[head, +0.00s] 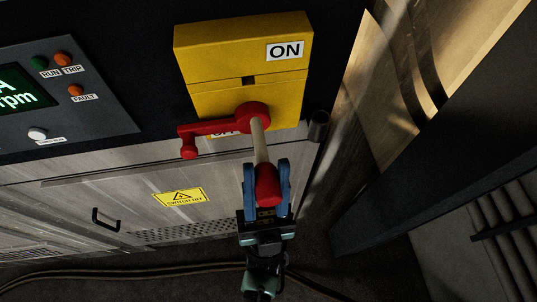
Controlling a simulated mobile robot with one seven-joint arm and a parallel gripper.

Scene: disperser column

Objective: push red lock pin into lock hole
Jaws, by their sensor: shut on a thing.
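A yellow switch box (212,63) marked ON carries a red hub (250,112). A red arm (210,129) runs left from the hub and ends in a short red knob (188,150) that hangs down. A pale rod (260,145) comes from the hub toward me and ends in a red tip. My gripper (267,175), with blue fingers, is shut on that red tip. I cannot tell which red part is the lock pin. A small dark notch (248,80) shows on the box; I cannot tell whether it is the lock hole.
A panel (70,95) with lamps and a green display is at the left. Below the box is a metal cabinet (140,195) with a black handle (105,220). A dark tube (319,125) stands right of the box. A cable (130,266) runs along the floor.

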